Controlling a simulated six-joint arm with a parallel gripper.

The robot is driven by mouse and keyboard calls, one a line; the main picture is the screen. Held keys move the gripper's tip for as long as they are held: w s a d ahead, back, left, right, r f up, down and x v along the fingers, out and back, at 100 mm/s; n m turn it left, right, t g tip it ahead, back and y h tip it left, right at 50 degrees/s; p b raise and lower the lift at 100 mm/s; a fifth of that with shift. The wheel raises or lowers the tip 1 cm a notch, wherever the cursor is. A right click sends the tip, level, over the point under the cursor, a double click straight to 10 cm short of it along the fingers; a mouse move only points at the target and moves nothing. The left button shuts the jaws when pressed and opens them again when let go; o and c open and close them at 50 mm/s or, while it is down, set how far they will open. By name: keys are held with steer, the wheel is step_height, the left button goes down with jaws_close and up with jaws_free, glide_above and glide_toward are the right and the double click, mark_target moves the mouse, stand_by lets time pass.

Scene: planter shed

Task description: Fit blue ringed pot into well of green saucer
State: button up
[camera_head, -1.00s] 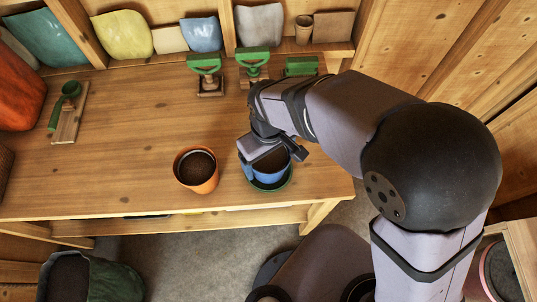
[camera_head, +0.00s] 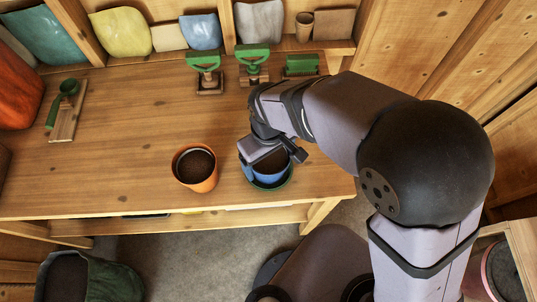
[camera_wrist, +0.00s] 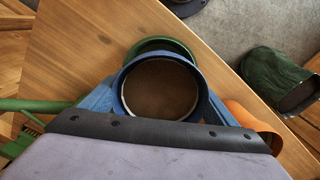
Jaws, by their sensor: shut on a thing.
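The blue ringed pot (camera_head: 270,180), full of dark soil, stands over the green saucer (camera_head: 284,186) near the front right of the bench. My gripper (camera_head: 272,165) is shut on the pot, with a finger on either side of it. In the wrist view the pot's round blue rim (camera_wrist: 121,82) looks level between my blue fingers (camera_wrist: 160,95). The saucer's green rim (camera_wrist: 160,42) shows as a crescent beyond the pot there. The pot's base and the saucer's well are hidden, so I cannot tell whether the pot touches the saucer.
An orange pot of soil (camera_head: 197,184) stands just left of the saucer. Green-handled tools (camera_head: 205,62) stand at the back, and another green tool (camera_head: 66,108) lies at the left. The bench's front edge (camera_head: 150,212) is close. The middle of the bench is clear.

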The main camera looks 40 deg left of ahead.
mark_target(269, 157)
steer(key=o, duration=1)
steer(key=shift+r+b, duration=0.65)
steer(key=shift+r, duration=3)
